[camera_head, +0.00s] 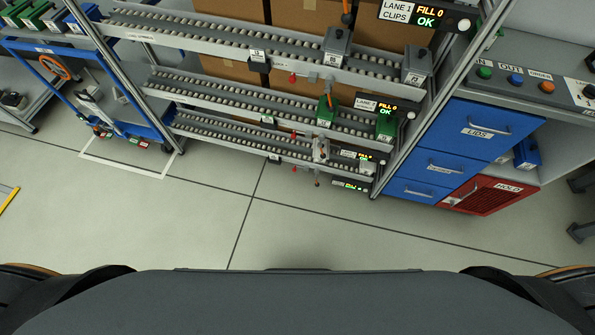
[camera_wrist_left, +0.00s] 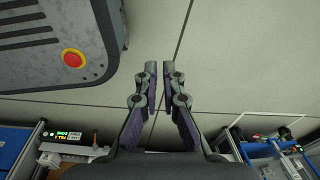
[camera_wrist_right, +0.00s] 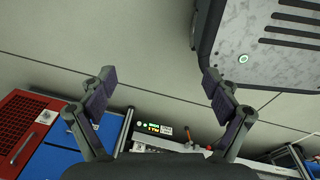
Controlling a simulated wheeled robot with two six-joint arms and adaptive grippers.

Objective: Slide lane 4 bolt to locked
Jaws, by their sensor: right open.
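The flow rack (camera_head: 270,103) stands ahead with several sloping roller lanes; its top display reads lane 1. The lowest lane (camera_head: 250,142) is low on the rack, with small red knobs (camera_head: 294,168) under its front rail. Lane 4's label and bolt are too small to tell for certain. My left gripper (camera_wrist_left: 159,66) is empty, its fingers close together with a narrow gap, above the floor. My right gripper (camera_wrist_right: 159,73) is wide open and empty, also above the floor. Both are away from the rack. Neither shows in the head view.
Blue drawers (camera_head: 467,128) and a red hold box (camera_head: 490,197) stand right of the rack. A button panel (camera_head: 530,84) is above them. A blue-framed cart (camera_head: 60,47) is at the left. Open floor (camera_head: 300,230) lies between my base and the rack.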

